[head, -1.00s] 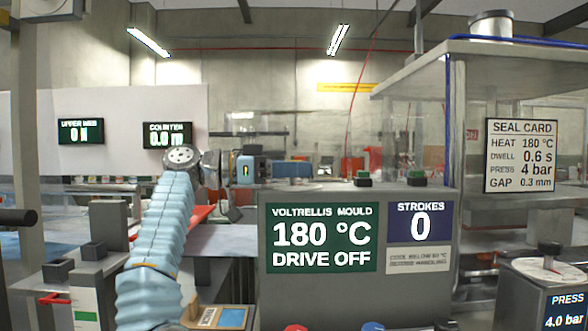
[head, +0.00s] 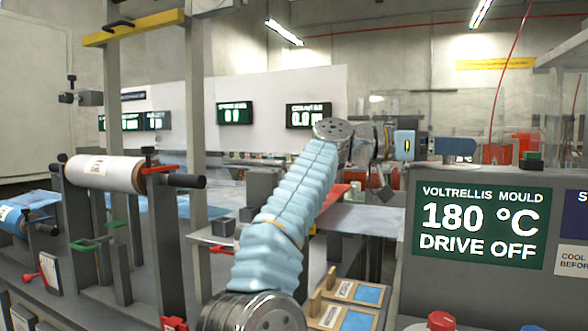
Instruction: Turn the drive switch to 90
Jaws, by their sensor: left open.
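The Voltrellis mould's green display (head: 482,222) reads 180 °C and DRIVE OFF. I cannot make out a drive switch marked 90 in this view. A red round-topped control (head: 440,320) shows at the bottom edge, below the display, only partly in frame. My left arm rises from the bottom middle and bends right. My left gripper (head: 466,151) is open, above and behind the top edge of the display housing, and is far from the red control. Its fingertips are small and hard to make out. My right gripper is not in view.
A white film roll (head: 105,172) on a stand and a blue roll (head: 30,213) are at the left. Wooden-framed cards (head: 345,305) lie below my arm. Grey posts stand at the left.

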